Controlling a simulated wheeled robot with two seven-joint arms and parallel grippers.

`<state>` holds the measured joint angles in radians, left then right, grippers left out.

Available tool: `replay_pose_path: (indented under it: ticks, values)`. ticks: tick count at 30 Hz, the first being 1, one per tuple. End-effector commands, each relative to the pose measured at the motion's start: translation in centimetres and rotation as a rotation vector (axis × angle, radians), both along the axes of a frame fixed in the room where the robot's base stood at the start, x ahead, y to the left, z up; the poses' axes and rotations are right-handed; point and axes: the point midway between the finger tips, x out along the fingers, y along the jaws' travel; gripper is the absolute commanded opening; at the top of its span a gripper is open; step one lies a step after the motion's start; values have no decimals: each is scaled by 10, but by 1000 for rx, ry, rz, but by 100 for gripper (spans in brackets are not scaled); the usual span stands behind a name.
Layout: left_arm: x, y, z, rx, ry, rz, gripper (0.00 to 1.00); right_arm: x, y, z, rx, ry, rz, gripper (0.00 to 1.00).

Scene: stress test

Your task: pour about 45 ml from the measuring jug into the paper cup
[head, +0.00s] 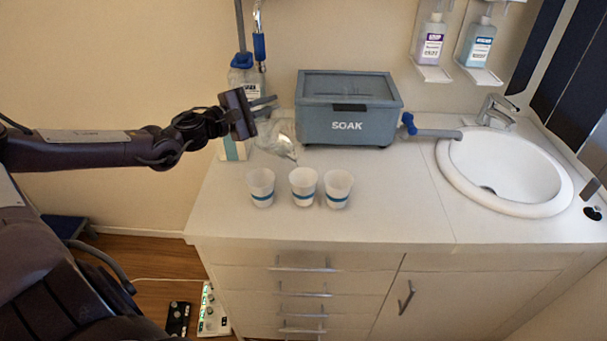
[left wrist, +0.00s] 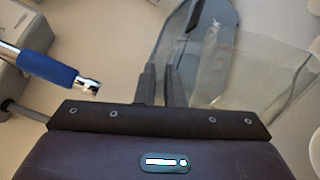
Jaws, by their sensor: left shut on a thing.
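The liquid level is hard to make out. Three white paper cups with blue bands stand upright in a row: left (head: 261,187), middle (head: 303,186), right (head: 338,189). Their insides look empty.
A grey SOAK box (head: 346,115) stands behind the cups. A bottle (head: 240,80) stands behind my gripper. The counter front (head: 370,215) is clear.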

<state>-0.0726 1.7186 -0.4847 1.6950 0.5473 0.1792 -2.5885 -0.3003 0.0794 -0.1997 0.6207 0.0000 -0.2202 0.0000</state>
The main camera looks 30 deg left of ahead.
Motion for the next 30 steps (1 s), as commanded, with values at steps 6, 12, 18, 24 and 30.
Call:
replay_pose_path:
  ticks: [6,12,18,24,30]
  values:
    - [-1,-4,6,37,-13,-1,0,0,0,5,0,0,0,36]
    - [-1,-6,7,51,-18,0,0,0,0,5,0,0,0,36]
    - [-2,-6,8,57,-19,0,0,0,0,6,0,0,0,36]
    - [-2,-7,8,64,-22,0,0,0,0,7,0,0,0,36]
    - [-2,-8,9,74,-25,-1,0,0,0,8,0,0,1,36]
